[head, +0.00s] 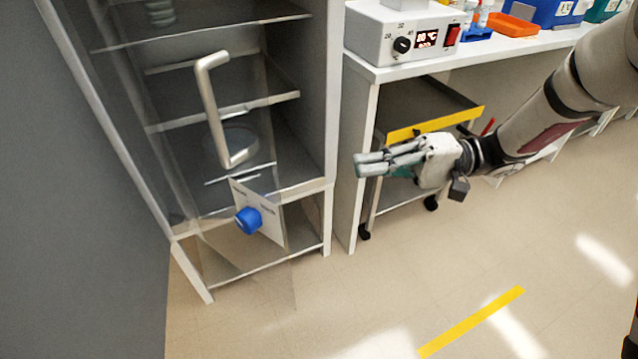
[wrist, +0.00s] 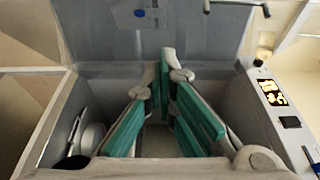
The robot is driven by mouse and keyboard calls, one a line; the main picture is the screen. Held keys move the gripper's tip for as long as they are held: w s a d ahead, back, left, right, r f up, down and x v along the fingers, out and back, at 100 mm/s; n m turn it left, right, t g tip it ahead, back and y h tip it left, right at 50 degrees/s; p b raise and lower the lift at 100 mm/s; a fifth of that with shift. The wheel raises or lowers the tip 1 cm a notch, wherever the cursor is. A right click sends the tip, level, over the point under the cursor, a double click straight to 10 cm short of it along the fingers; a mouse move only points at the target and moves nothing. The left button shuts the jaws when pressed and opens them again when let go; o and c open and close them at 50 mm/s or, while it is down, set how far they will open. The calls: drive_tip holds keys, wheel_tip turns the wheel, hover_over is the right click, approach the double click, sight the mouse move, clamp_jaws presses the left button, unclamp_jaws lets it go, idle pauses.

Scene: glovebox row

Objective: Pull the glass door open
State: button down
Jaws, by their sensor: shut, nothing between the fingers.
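The glass door (head: 215,190) is a clear pane in front of a tall shelved cabinet at the left of the head view. It carries a pale D-shaped handle (head: 212,110) and a white plate with a blue knob (head: 248,220). Its lower part reaches out past the cabinet's bottom edge, so it appears to stand ajar; how far is hard to tell. My gripper (head: 360,164) is shut and empty, to the right of the handle and clear of it. In the wrist view its teal-padded fingers (wrist: 165,105) show, with the blue knob (wrist: 140,12) beyond.
A white bench (head: 400,68) right of the cabinet bears a control box (head: 405,38) with a lit display, plus orange and blue bins. A cart (head: 400,115) with a yellow edge stands beneath, behind my gripper. The floor (head: 370,295) in front is clear, with a yellow stripe.

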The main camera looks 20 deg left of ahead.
drive_tip(key=s+d+b+x, duration=0.1)
drive_tip(key=s+x, duration=0.1)
drive_tip(key=x, duration=1)
drive_tip(key=shift+s+b, duration=0.3)
drive_tip(key=shift+s, duration=0.05)
drive_tip(key=shift+r, duration=0.1)
